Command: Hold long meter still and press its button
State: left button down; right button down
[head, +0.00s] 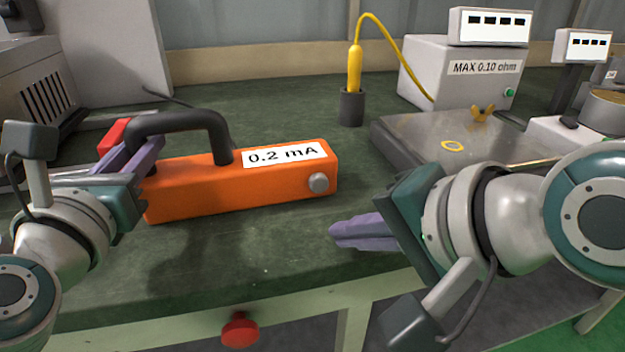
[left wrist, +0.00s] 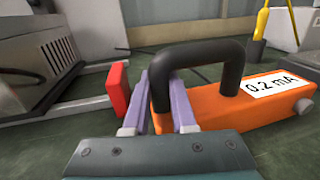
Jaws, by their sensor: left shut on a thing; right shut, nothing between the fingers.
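The long meter (head: 190,187) is an orange box with a black arched handle (head: 180,121), lying on the green bench. Its label reads 0.2 mA, and a round grey button (head: 318,183) sits near its right end. My left gripper (head: 140,152) is at the meter's left end, shut on the handle's left post; its purple fingers also show in the left wrist view (left wrist: 168,90). The fingers partly hide the post. My right gripper (head: 345,235) is shut and empty, low over the bench, right of and nearer than the button, apart from the meter.
A red block (head: 113,135) is just behind my left fingers. A vented grey device (head: 40,95) stands at left. Behind are a yellow probe in a dark holder (head: 352,106), a metal plate (head: 400,140) and a box marked MAX 0.10 ohm (head: 425,75). A red knob (head: 240,330) is on the bench front.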

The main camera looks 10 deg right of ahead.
pick_arm(q)
jog(key=c, duration=0.7)
grip_release()
jog(key=shift+o, duration=0.2)
